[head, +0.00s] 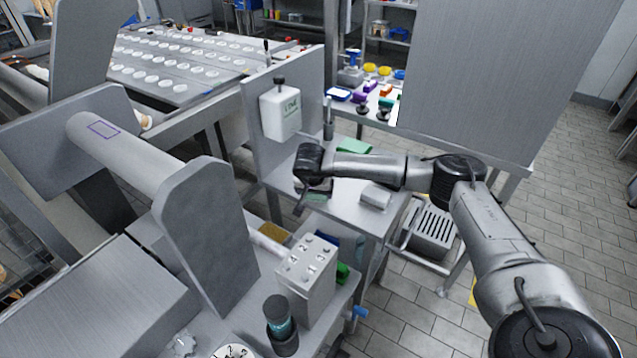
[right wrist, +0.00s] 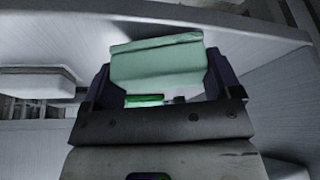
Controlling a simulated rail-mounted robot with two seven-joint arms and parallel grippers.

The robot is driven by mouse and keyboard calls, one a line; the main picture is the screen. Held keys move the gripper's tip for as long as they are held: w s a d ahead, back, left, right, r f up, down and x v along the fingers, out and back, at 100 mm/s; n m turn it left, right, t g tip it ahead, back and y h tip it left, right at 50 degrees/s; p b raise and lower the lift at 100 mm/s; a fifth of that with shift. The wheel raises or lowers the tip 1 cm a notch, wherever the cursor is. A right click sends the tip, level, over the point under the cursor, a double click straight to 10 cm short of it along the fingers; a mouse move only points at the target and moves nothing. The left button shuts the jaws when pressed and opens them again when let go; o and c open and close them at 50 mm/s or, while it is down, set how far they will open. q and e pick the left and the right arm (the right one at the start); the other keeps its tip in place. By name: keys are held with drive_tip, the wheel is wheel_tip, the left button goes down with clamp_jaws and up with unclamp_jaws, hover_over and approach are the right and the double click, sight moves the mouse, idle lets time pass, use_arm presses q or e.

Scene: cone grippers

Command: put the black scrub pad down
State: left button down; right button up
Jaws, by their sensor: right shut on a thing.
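My right gripper (head: 311,194) is low over the small steel table, beneath the dark wrist joint. In the right wrist view the two dark fingers of the gripper (right wrist: 160,80) stand on either side of a flat pad (right wrist: 158,62) and hold it. The pad looks pale green there, not black. In the head view only a small greenish patch shows by the fingers. I cannot tell whether the pad touches the table. My left gripper is not in view.
The steel table (head: 345,212) holds a pale block (head: 375,196) to the right and a green item (head: 353,146) behind. A white dispenser (head: 281,113) hangs on the upright panel. A grey numbered box (head: 306,278) stands in front. A slotted grey bin (head: 433,228) sits lower right.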

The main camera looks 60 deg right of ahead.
drive_tip(key=shift+w+d+r, duration=0.1)
drive_tip(key=shift+w+d, duration=0.2)
drive_tip(key=shift+d, duration=0.3)
drive_tip(key=shift+w+d, duration=0.25)
drive_tip(key=shift+d, duration=0.35)
drive_tip(key=shift+w+d+b, duration=0.2)
drive_tip(key=shift+d+b, duration=0.15)
drive_tip(key=shift+d, duration=0.2)
drive_tip(key=shift+w+d+b, duration=0.2)
drive_tip(key=shift+d+b, duration=0.1)
drive_tip(key=shift+d, duration=0.25)
drive_tip(key=shift+w+d+f, duration=0.2)
drive_tip(key=shift+d+f, duration=0.1)
drive_tip(key=shift+d, duration=0.25)
drive_tip(key=shift+f, duration=0.1)
drive_tip(key=shift+f, duration=0.25)
drive_tip(key=o, duration=0.8)
